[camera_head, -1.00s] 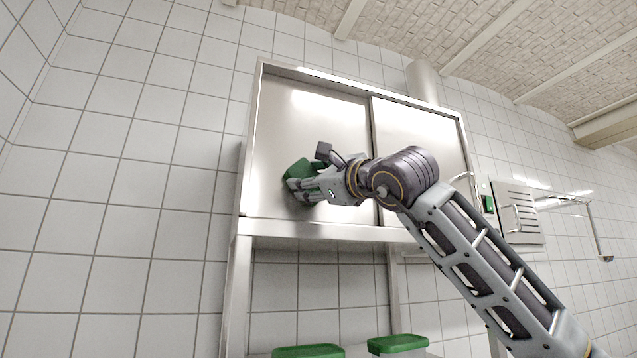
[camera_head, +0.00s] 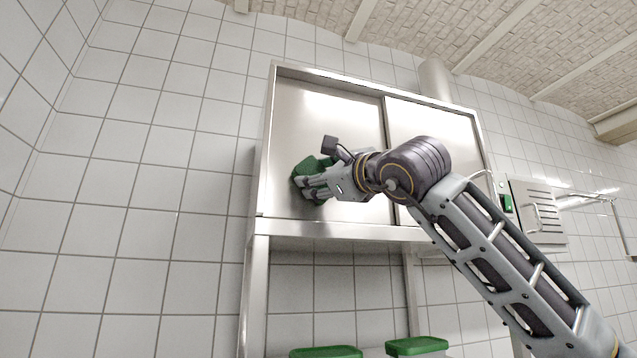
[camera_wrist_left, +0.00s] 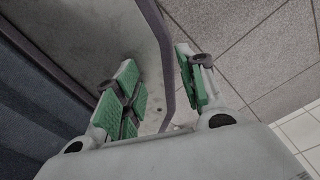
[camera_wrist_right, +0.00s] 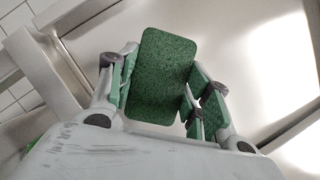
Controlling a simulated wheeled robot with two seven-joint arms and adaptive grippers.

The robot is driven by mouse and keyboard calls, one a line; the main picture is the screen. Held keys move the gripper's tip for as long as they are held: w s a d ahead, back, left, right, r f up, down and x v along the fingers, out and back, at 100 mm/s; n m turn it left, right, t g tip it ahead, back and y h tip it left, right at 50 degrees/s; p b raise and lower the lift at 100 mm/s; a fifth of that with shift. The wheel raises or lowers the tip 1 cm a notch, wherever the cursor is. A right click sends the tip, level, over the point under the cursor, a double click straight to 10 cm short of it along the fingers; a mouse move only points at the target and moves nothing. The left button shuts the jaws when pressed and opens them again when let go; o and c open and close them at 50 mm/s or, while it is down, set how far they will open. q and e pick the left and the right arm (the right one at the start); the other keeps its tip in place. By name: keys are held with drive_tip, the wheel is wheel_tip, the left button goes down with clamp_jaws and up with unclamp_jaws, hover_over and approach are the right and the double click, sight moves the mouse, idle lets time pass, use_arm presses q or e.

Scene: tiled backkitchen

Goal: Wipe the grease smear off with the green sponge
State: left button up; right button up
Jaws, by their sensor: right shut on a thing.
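The green sponge (camera_head: 306,170) is held by my right gripper (camera_head: 314,186) at the left sliding door of the steel wall cabinet (camera_head: 335,120). In the right wrist view the sponge (camera_wrist_right: 162,75) sits between the fingers of my right gripper (camera_wrist_right: 160,95), its broad face towards the cabinet's steel surface. I cannot tell if the sponge touches the door. No grease smear can be made out; the sponge and gripper cover part of the door. My left gripper (camera_wrist_left: 165,95) is open and empty in the left wrist view, and is outside the head view.
Under the cabinet, two green-lidded containers (camera_head: 417,346) stand at the bottom of the head view. A vertical pipe (camera_head: 437,85) rises behind the cabinet. A switch box with a green button (camera_head: 507,203) is on the tiled wall at right. The left wall is bare.

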drive_tip(key=s, duration=0.1)
drive_tip(key=s+d+b, duration=0.1)
drive_tip(key=s, duration=0.1)
drive_tip(key=shift+s+d+b, duration=0.1)
drive_tip(key=shift+d+b, duration=0.1)
drive_tip(key=shift+b, duration=0.1)
drive_tip(key=shift+s+d+b, duration=0.15)
drive_tip(key=shift+s+b, duration=0.2)
drive_tip(key=shift+s, duration=0.5)
drive_tip(key=s, duration=0.1)
drive_tip(key=s+d+b, duration=0.1)
drive_tip(key=shift+s, duration=0.35)
drive_tip(key=shift+a, duration=0.1)
idle(0.4)
